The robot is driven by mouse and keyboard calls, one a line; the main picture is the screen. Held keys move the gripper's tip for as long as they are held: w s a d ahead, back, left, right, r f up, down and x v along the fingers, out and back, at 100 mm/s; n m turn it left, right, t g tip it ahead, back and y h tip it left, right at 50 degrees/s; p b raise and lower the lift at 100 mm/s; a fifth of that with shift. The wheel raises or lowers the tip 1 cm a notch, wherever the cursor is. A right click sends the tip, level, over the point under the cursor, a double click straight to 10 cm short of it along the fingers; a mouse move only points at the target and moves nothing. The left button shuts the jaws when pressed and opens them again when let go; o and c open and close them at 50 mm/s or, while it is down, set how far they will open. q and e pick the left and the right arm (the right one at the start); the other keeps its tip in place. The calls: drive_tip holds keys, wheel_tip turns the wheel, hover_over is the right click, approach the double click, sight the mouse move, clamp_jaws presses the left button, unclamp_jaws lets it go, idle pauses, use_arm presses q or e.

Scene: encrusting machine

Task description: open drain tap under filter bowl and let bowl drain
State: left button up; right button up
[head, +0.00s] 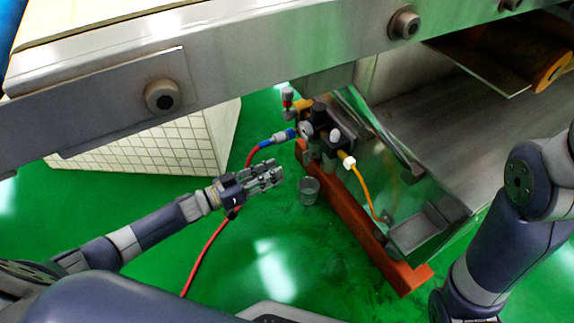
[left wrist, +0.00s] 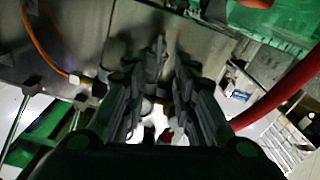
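The air filter unit (head: 322,128) is mounted on the machine frame in the head view, with its bowl (head: 329,161) hanging below. The drain tap under the bowl is too small to make out. My left gripper (head: 277,174) is left of the bowl and apart from it, pointing right. Its fingers have a gap between them and hold nothing that I can see. In the left wrist view the same fingers (left wrist: 170,55) frame a narrow gap, and dark shapes beyond them are unclear. My right arm shows at the right edge, but its gripper is out of view.
A small grey cup (head: 308,190) stands on the green floor below the filter unit. A red hose (head: 215,236) with a blue fitting runs past my left gripper. A yellow tube (head: 364,190) and an orange frame beam (head: 368,238) are to the right. The steel machine edge (head: 250,75) overhangs above.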

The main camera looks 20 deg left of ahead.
use_arm(q)
drive_tip(key=shift+v, duration=1.8)
drive_tip(key=shift+s+f, duration=0.1)
drive_tip(key=shift+s, duration=0.05)
